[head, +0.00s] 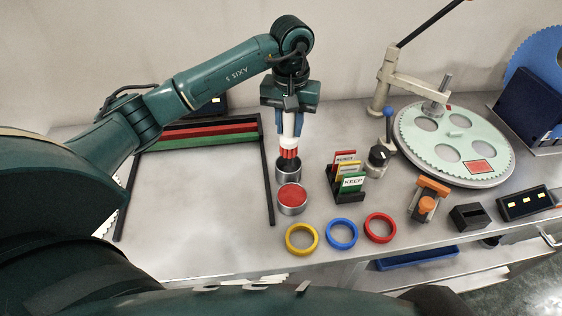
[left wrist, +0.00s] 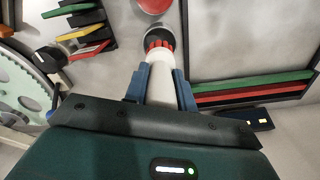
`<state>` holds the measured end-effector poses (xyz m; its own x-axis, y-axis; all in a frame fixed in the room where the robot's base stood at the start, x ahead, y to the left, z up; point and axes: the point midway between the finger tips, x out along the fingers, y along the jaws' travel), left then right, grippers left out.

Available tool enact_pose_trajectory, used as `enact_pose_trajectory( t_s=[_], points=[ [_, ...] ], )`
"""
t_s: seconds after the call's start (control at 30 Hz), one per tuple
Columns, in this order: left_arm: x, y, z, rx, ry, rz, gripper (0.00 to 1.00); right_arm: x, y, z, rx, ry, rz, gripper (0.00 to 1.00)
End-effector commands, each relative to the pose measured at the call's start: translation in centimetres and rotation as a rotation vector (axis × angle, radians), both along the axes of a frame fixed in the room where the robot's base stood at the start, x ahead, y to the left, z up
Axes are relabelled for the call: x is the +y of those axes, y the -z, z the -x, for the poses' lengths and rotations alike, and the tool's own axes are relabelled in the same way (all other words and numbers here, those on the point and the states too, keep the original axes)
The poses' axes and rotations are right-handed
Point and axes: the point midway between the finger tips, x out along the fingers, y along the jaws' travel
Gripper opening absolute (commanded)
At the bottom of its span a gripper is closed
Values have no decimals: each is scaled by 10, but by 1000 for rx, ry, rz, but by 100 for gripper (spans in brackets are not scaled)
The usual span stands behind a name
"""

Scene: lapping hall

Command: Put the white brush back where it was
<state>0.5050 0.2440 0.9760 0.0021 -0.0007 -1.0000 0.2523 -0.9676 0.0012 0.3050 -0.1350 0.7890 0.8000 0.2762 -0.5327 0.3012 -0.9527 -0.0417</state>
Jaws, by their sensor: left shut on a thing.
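The white brush (head: 289,126) has a white handle and red bristles pointing down. My left gripper (head: 287,130) is shut on its handle and holds it upright. The bristle end is at the mouth of an open grey metal cup (head: 288,172); I cannot tell how far inside it is. In the left wrist view the brush (left wrist: 164,80) runs between the blue fingers of my left gripper (left wrist: 160,84), its red bristles over the dark opening of the cup (left wrist: 157,36). My right gripper is not in view.
A round tin with a red top (head: 292,197) stands just in front of the cup. A card holder (head: 347,190) and a small jar (head: 377,163) stand to the right. Yellow (head: 301,239), blue (head: 342,234) and red (head: 379,228) rings lie in front. A black frame (head: 268,190) lies left.

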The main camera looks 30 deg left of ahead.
Motion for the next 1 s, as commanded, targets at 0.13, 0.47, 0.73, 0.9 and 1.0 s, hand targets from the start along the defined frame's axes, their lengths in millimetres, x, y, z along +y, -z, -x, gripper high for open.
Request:
enact_pose_trajectory(
  t_s=[0.13, 0.47, 0.73, 0.9, 1.0],
  points=[
    [0, 29, 1, 6, 1, 1, 3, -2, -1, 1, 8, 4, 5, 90],
    [0, 61, 1, 4, 0, 0, 3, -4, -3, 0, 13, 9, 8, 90],
    [0, 83, 0, -1, 0, -1, 3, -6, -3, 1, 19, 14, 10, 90],
    [0, 84, 0, -1, 1, -1, 3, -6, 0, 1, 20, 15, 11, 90],
    [0, 87, 0, -1, 1, -1, 27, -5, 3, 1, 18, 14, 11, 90]
  ],
)
